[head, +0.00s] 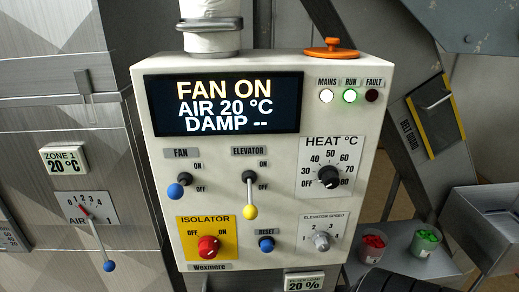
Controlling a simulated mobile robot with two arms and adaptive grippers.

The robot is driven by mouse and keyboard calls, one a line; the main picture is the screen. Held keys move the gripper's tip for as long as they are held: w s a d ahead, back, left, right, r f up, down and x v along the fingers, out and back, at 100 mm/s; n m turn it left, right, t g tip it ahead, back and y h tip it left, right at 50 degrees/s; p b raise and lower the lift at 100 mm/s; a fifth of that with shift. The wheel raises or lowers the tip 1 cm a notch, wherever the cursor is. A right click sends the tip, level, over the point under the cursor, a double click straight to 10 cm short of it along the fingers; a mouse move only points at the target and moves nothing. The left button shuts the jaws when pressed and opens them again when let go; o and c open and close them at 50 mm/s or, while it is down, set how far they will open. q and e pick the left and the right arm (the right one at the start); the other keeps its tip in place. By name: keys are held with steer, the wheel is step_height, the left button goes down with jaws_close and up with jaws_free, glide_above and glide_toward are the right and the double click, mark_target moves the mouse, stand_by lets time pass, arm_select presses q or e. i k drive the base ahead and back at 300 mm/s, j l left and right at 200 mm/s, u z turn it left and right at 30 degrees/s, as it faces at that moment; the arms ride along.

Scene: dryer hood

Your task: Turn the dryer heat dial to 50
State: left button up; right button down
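The heat dial (328,176) is a black round knob on the white HEAT °C plate (345,150), on the right side of the control panel (291,92). Its scale runs from 30 at the left over 50 near the top to 80 at the lower right. The knob's dark edge reaches toward the 80 mark, but its exact pointer setting is too small to read surely. The display (225,103) reads FAN ON, AIR 20 °C, DAMP --. Neither of my grippers is in view, and nothing touches the dial.
Near the dial are the yellow-balled elevator lever (250,211), blue-balled fan lever (175,191), red isolator knob (208,246), blue reset button (266,244) and grey elevator speed knob (322,241). An orange cap (330,50) sits on top. The space before the panel is clear.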

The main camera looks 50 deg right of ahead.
mark_target(329, 175)
steer(key=z, duration=1.55)
steer(key=k+l+z, duration=0.55)
steer(key=l, duration=0.3)
